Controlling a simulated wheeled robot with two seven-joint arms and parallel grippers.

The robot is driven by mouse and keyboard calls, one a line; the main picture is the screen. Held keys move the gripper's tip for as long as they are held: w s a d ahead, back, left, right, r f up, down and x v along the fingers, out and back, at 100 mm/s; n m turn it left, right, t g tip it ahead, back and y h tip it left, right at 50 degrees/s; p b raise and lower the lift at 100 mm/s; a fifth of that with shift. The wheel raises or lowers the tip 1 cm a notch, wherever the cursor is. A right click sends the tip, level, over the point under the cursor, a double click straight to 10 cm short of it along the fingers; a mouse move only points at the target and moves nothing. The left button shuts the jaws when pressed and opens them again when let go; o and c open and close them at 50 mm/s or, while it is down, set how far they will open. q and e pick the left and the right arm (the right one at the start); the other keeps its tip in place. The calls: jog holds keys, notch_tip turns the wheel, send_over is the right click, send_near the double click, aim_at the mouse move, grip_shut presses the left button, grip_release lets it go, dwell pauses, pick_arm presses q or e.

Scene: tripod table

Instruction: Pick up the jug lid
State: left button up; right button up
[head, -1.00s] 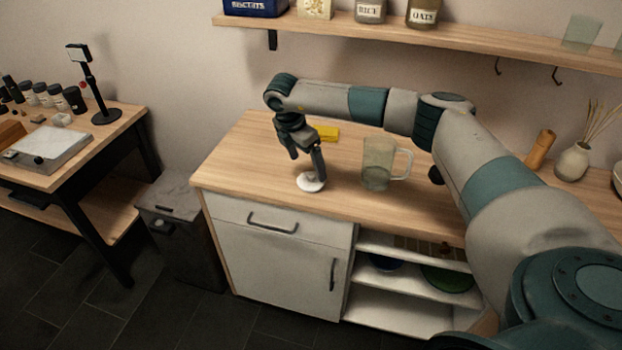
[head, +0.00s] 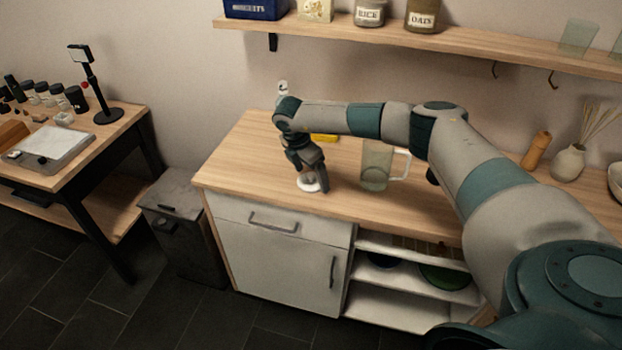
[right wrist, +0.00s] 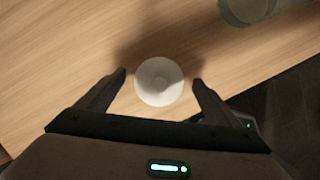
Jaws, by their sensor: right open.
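The jug lid (head: 309,186) is a small round white disc lying on the wooden counter, left of the clear jug. In the right wrist view the lid (right wrist: 159,81) lies between and slightly beyond my two fingertips. My right gripper (head: 319,184) is open, pointing down over the lid, and partly hides it in the head view. The right wrist view shows its fingers (right wrist: 159,79) apart on either side of the lid, with nothing held. The clear jug (head: 375,166) with a handle stands upright close by on the right. My left gripper is not in view.
A yellow item (head: 325,138) lies behind my right wrist on the counter (head: 238,160). The counter's front edge is near the lid. A shelf (head: 450,40) with jars runs above. A vase (head: 568,162) stands at the right. The counter's left part is clear.

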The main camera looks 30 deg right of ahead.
jog(key=shift+d+f, duration=0.1)
jog(key=shift+f, duration=0.2)
jog(key=c, duration=1.1)
jog(key=shift+r, duration=0.15)
